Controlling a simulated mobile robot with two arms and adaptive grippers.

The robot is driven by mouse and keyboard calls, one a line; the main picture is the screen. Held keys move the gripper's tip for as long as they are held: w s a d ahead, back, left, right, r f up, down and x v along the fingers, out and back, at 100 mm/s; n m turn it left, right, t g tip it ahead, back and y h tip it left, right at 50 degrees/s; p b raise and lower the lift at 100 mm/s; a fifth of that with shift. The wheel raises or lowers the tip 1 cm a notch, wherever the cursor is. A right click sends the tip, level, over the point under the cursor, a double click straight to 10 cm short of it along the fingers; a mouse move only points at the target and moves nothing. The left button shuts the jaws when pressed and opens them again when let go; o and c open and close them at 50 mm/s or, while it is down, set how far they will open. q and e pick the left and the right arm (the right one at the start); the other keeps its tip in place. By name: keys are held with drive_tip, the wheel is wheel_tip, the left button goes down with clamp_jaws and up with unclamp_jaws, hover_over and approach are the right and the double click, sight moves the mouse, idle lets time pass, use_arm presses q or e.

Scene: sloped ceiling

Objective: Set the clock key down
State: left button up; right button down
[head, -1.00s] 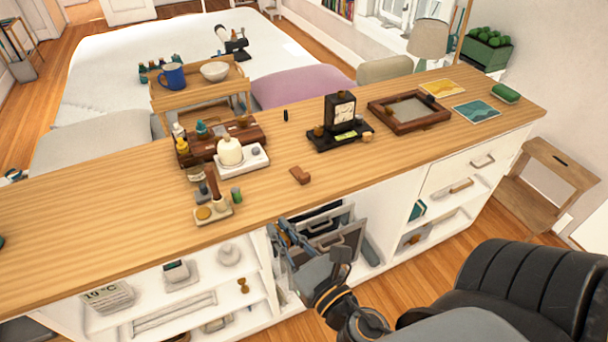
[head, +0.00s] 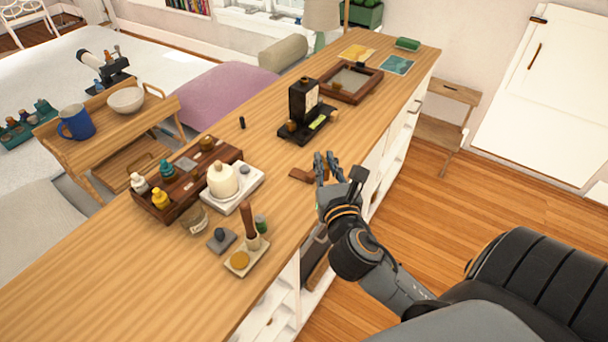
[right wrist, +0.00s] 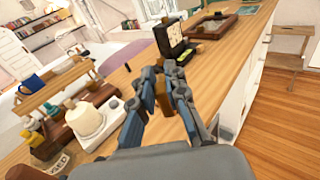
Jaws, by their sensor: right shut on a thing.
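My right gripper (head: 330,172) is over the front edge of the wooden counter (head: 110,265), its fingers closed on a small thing. In the right wrist view the fingers (right wrist: 162,88) point along the counter toward the black clock (right wrist: 170,36). The clock also shows in the head view (head: 303,98), standing on a black tray (head: 296,137). My left gripper is out of view.
Left of the gripper are a white candle-like jar (head: 223,180) on a white tray, a brown box with bottles (head: 178,205) and a small tray with a stamp (head: 240,262). A wooden frame (head: 347,84) lies beyond the clock. The near left counter is bare.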

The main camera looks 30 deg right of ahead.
drive_tip(key=w+d+m+g+h, duration=0.2)
drive_tip(key=d, duration=0.4)
drive_tip(key=w+f, duration=0.3)
drive_tip(key=w, duration=0.1)
drive_tip(key=w+f+b, duration=0.1)
drive_tip(key=w+f, duration=0.2)
drive_tip(key=w, duration=0.1)
drive_tip(key=w+f, duration=0.3)
drive_tip(key=w, duration=0.1)
drive_tip(key=shift+w+b, duration=0.3)
drive_tip(key=shift+w, duration=0.05)
drive_tip(key=shift+w+a+f, duration=0.1)
drive_tip(key=shift+w+f, duration=0.3)
drive_tip(key=shift+f, duration=0.1)
wheel_tip(320, 180, down, 2)
drive_tip(key=shift+f+b, duration=0.25)
drive_tip(key=shift+b, duration=0.05)
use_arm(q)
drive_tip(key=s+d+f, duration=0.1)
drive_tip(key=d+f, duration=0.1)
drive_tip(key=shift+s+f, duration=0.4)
use_arm(e)
drive_tip(key=shift+f, duration=0.3)
drive_tip(key=shift+f, duration=0.1)
drive_tip(key=c, duration=1.4)
unclamp_jaws()
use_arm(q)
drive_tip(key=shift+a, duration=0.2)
use_arm(e)
drive_tip(key=shift+o, duration=0.2)
